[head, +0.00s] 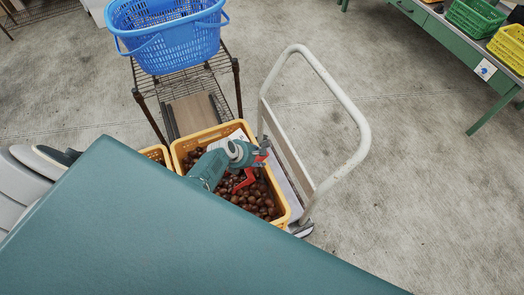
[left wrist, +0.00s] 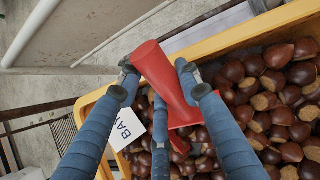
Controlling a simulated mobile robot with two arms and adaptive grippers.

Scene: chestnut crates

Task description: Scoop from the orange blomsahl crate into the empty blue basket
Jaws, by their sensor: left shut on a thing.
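The orange crate (head: 284,203) is filled with brown chestnuts (head: 255,197); its rim (left wrist: 240,40) also shows in the left wrist view. My left gripper (head: 262,153) is over the crate, shut on a red scoop (head: 245,180). In the left wrist view the fingers (left wrist: 157,72) hold the scoop's red handle (left wrist: 165,75) near the crate's rim. The scoop's lower part is over or among the chestnuts; I cannot tell if it holds any. The blue basket (head: 168,42) stands on a wire rack, and the visible part of its inside looks empty. My right gripper is not in view.
A push cart with a pale handle (head: 338,95) stands close at the crate's right. The wire rack (head: 190,82) is behind the crate. Part of another orange crate (head: 156,151) shows at the left. A green table (head: 440,40) with green and yellow baskets is far right; floor between is clear.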

